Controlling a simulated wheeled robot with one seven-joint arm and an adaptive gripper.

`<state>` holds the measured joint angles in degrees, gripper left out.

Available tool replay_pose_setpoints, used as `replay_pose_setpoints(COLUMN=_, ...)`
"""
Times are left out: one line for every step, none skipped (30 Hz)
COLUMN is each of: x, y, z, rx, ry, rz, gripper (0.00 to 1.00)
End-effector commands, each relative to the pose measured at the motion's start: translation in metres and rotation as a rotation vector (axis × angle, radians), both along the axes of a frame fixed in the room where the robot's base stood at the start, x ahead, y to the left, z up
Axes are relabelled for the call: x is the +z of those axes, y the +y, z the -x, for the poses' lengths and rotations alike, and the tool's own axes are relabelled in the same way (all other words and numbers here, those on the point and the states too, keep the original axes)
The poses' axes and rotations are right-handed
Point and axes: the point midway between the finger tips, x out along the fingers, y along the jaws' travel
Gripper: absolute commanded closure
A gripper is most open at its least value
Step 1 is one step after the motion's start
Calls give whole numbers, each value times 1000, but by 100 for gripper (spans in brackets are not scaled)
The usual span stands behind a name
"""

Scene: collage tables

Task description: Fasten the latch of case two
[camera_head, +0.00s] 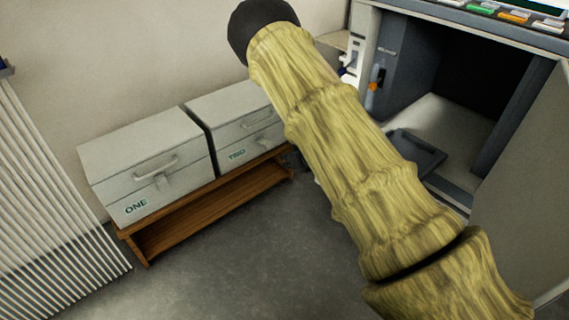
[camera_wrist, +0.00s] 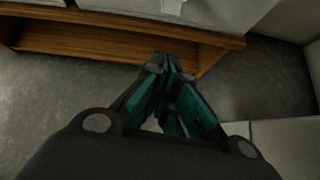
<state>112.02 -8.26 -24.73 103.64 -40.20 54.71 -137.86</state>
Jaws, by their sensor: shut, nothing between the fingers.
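Case two (camera_head: 232,107) is a pale grey box with a closed-looking lid, a front handle and a green "TWO" label. It sits at the right of a wooden shelf bench, next to case one (camera_head: 147,155). Its latch (camera_head: 248,142) is a small tab under the handle; its exact position is too small to tell. In the wrist view, a pale latch tab (camera_wrist: 172,6) shows at the top edge on the case front. My gripper (camera_wrist: 166,62) is shut and empty, in front of and below the latch, over the bench's front edge in the picture. My arm hides the gripper in the head view.
The wooden bench (camera_head: 190,213) has an open lower shelf. A white slatted rack (camera_head: 50,190) stands at the left. A dark open cabinet (camera_head: 455,75) is at the right behind my arm. Grey floor (camera_head: 270,255) in front of the bench is clear.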

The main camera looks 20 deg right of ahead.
Motion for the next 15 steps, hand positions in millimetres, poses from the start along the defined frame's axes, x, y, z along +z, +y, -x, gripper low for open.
replay_pose_setpoints(x=-8, y=1, z=-3, rx=33, ry=-13, rz=29, gripper=100)
replay_pose_setpoints(x=-9, y=2, z=-4, rx=49, ry=-18, rz=43, gripper=100)
replay_pose_setpoints(x=-10, y=2, z=-5, rx=68, ry=-25, rz=60, gripper=100)
replay_pose_setpoints(x=-10, y=2, z=-5, rx=79, ry=-29, rz=69, gripper=100)
replay_pose_setpoints(x=-11, y=3, z=-6, rx=88, ry=-32, rz=78, gripper=100)
replay_pose_setpoints(x=-12, y=3, z=-7, rx=96, ry=-35, rz=84, gripper=100)
replay_pose_setpoints(x=-12, y=3, z=-7, rx=100, ry=-36, rz=88, gripper=100)
replay_pose_setpoints(x=-13, y=4, z=-8, rx=103, ry=-37, rz=90, gripper=100)
replay_pose_setpoints(x=-15, y=4, z=-10, rx=104, ry=-38, rz=92, gripper=100)
replay_pose_setpoints(x=-17, y=5, z=-12, rx=106, ry=-38, rz=92, gripper=100)
replay_pose_setpoints(x=-19, y=6, z=-14, rx=106, ry=-38, rz=92, gripper=100)
replay_pose_setpoints(x=-22, y=7, z=-17, rx=104, ry=-38, rz=92, gripper=100)
replay_pose_setpoints(x=-25, y=8, z=-20, rx=104, ry=-38, rz=92, gripper=100)
replay_pose_setpoints(x=-28, y=9, z=-23, rx=104, ry=-38, rz=91, gripper=100)
replay_pose_setpoints(x=-33, y=11, z=-28, rx=104, ry=-38, rz=90, gripper=100)
